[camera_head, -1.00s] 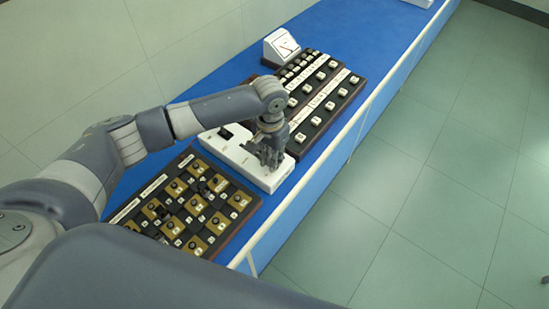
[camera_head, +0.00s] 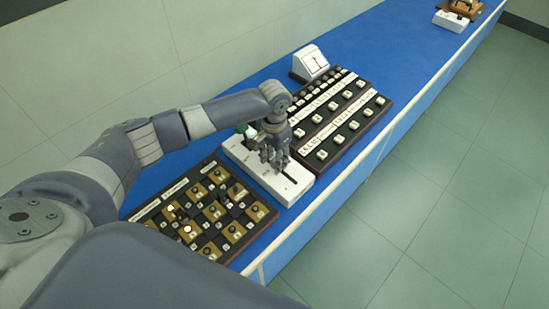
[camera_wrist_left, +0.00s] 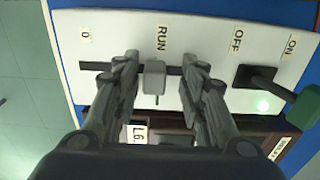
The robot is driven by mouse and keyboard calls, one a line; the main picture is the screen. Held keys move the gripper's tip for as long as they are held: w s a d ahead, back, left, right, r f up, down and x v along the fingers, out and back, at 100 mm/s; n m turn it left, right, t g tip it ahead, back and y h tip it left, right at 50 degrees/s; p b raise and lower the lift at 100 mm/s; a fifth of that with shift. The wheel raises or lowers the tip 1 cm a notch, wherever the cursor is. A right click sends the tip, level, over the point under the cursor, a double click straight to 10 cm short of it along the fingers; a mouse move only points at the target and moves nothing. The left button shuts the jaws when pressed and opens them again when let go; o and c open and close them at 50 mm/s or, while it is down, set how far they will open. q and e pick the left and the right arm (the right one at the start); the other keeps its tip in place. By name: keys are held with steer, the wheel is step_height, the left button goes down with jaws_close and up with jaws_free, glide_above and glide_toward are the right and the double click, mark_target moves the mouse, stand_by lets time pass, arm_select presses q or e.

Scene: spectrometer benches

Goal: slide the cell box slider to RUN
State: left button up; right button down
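The white cell box (camera_head: 298,190) sits on the blue bench, and it fills much of the left wrist view (camera_wrist_left: 205,35). Its printed labels there read 0, RUN, OFF and ON. The grey slider knob (camera_wrist_left: 154,82) stands in a dark slot just below the RUN label (camera_wrist_left: 161,38). My left gripper (camera_head: 273,160) is over the box. In the left wrist view its two fingers (camera_wrist_left: 158,78) stand on either side of the knob, with gaps visible, so it is open. The knob is hidden behind the gripper in the head view. My right gripper is not in view.
A panel of brass-coloured tiles (camera_head: 241,229) lies nearer; dark key panels (camera_head: 370,113) and a white meter (camera_head: 310,62) stand beyond.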

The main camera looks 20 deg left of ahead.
mark_target(274, 158)
arm_select(q)
steer(key=shift+r, duration=0.1)
step_height(274, 158, up, 12)
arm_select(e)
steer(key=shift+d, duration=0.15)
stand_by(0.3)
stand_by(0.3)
